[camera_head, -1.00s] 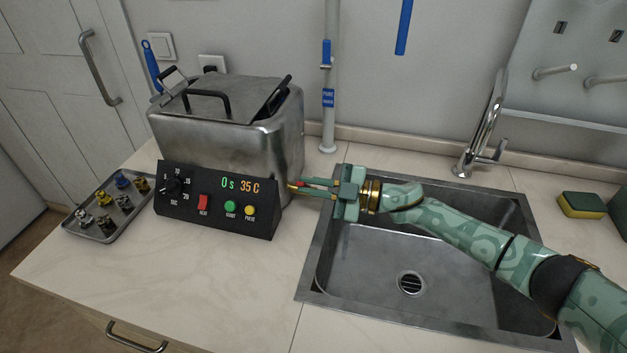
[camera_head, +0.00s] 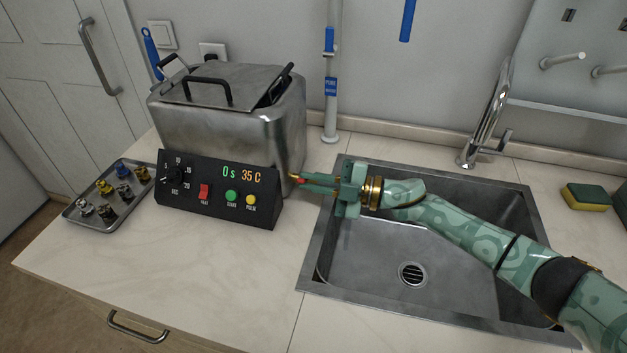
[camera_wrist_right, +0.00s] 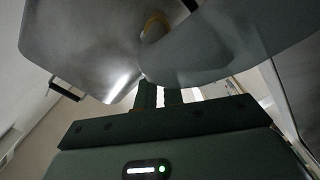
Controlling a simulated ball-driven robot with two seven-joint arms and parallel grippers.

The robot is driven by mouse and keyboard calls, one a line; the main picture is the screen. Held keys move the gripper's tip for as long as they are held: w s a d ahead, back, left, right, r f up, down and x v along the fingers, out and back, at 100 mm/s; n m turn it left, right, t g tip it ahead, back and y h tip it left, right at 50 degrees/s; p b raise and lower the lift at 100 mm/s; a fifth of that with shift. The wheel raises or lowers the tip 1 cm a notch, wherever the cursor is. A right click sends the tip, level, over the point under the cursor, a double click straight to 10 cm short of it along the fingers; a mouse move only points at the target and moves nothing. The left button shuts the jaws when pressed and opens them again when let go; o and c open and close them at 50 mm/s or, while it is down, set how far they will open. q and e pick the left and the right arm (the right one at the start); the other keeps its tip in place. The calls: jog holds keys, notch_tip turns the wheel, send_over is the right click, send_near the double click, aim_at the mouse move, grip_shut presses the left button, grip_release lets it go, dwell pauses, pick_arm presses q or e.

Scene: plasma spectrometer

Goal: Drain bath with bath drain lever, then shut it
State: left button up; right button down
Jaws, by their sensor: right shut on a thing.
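The bath (camera_head: 225,125) is a brushed-metal tank with black handles on its lid and a black front panel (camera_head: 218,190) reading 0 s and 35 C. A small red and brass part at the bath's right side, seemingly the bath drain lever (camera_head: 301,180), sits between my right gripper's fingers. My right gripper (camera_head: 305,181) is shut on it, coming from the right over the sink. In the right wrist view the fingers (camera_wrist_right: 160,97) meet beneath a pipe-like part, and the grip is partly hidden. My left gripper is out of view.
The sink (camera_head: 365,255) with its drain lies under my right arm; the faucet (camera_head: 487,120) stands behind. A tray (camera_head: 75,210) of small parts is left of the panel. A pure water pipe (camera_head: 330,105) rises behind. The front counter is clear.

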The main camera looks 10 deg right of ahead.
jog(key=c, duration=1.5)
grip_release()
jog(key=shift+d, duration=0.1)
jog(key=p+v, duration=0.1)
jog(key=v, duration=1.5)
jog(key=shift+s+d+f, duration=0.1)
